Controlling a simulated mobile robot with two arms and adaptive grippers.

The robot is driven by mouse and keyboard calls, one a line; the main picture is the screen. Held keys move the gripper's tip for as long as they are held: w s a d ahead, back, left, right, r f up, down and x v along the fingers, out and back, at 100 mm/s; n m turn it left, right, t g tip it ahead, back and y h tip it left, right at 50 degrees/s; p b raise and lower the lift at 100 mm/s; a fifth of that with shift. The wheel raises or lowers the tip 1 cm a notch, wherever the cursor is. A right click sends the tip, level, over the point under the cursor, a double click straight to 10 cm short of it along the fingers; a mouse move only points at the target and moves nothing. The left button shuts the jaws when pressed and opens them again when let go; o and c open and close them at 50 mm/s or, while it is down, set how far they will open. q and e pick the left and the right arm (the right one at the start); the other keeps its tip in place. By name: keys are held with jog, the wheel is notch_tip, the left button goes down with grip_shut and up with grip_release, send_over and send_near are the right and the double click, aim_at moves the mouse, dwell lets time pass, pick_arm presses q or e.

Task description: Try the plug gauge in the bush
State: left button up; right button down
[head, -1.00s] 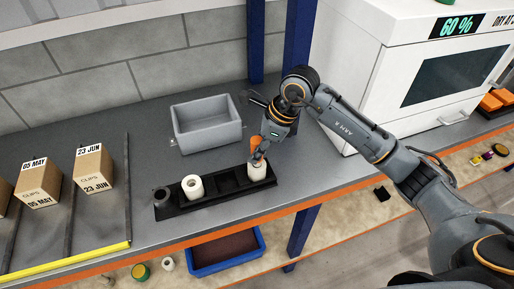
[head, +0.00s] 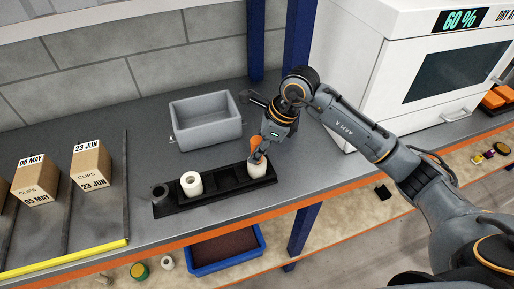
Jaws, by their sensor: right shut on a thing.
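My right gripper (head: 258,153) reaches down to the right end of a black rack on the bench and is shut on the plug gauge, whose orange handle (head: 257,142) shows between the fingers. Directly below it is a white bush (head: 258,169), standing upright in the rack's right end. The gauge's lower end is hidden by the fingers and bush, so I cannot tell how deep it sits. A second white bush (head: 191,184) with an open bore stands further left in the rack (head: 213,183). My left gripper is not in view.
A dark ring-shaped piece (head: 160,192) sits at the rack's left end. A grey bin (head: 206,135) stands behind the rack. Cartons (head: 91,166) stand between rails at left. A white oven (head: 420,60) is at right. A blue crate (head: 225,252) lies below the bench.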

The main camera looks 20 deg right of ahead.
jog(key=shift+f+b, duration=0.4)
jog(key=shift+f, duration=0.1)
dwell(1.0)
jog(key=shift+r, duration=0.1)
jog(key=shift+r+p, duration=3.3)
jog(key=shift+r, duration=2.7)
jog(key=shift+f, duration=0.1)
